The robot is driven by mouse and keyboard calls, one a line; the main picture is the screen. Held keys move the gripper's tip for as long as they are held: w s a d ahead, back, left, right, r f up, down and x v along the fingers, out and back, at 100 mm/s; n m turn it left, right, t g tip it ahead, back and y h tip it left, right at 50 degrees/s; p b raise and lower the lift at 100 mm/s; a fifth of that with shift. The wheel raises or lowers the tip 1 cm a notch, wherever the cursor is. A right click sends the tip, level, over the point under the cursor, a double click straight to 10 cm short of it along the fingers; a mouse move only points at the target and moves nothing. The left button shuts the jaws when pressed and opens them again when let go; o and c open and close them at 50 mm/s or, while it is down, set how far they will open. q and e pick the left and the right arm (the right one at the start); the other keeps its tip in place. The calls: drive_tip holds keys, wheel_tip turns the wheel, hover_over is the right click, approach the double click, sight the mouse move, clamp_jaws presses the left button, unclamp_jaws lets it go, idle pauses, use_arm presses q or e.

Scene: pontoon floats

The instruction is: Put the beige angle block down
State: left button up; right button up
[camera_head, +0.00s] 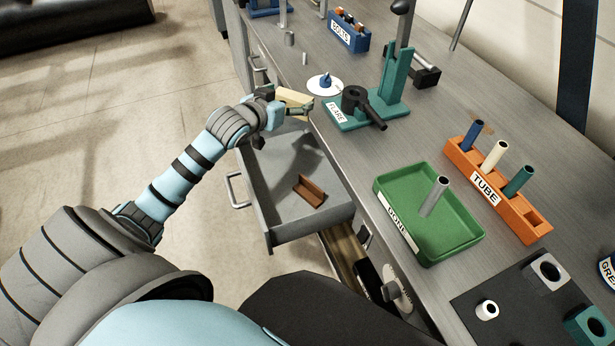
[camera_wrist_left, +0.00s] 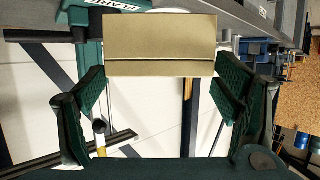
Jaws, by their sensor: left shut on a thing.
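The beige angle block (camera_head: 292,98) is held in my left gripper (camera_head: 288,107), above the back part of the open drawer (camera_head: 270,238) and beside the workbench edge. In the left wrist view the block (camera_wrist_left: 160,40) fills the top middle, between the two dark green fingers of the gripper (camera_wrist_left: 160,85). A brown angle block (camera_head: 309,190) lies on the drawer floor. The rest of the drawer floor that shows is bare. My right gripper is not in view.
The green tray (camera_head: 462,243) with a grey tube stands on the bench, right of the drawer. An orange tube rack (camera_head: 530,226) stands beyond it. The teal flare tool (camera_head: 393,95) stands close to the right of my left gripper.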

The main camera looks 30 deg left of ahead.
sight(281, 91)
use_arm(q)
drive_tip(key=w+a+n+y, duration=0.2)
drive_tip(key=w+a+f+n+g+y+b, duration=0.1)
drive_tip(key=w+a+n+y, duration=0.1)
drive_tip(key=shift+a+b, duration=0.25)
drive_tip(key=shift+b, duration=0.05)
drive_tip(key=f+b, duration=0.2)
drive_tip(key=f, duration=0.4)
drive_tip(key=w+a+f+n+g+y+b, duration=0.1)
drive_tip(key=f+b, duration=0.1)
drive_tip(key=f, duration=0.5)
drive_tip(key=f+y+b, duration=0.1)
drive_tip(key=f+b, duration=0.1)
drive_tip(key=f, duration=0.4)
drive_tip(key=shift+w+a+f, duration=0.15)
drive_tip(key=shift+a+f, duration=0.1)
drive_tip(key=shift+f, duration=0.1)
drive_tip(key=shift+r, duration=0.1)
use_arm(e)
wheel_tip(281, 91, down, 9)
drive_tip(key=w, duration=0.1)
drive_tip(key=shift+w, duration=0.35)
use_arm(q)
drive_tip(key=shift+f+b, duration=0.55)
drive_tip(key=shift+b, duration=0.1)
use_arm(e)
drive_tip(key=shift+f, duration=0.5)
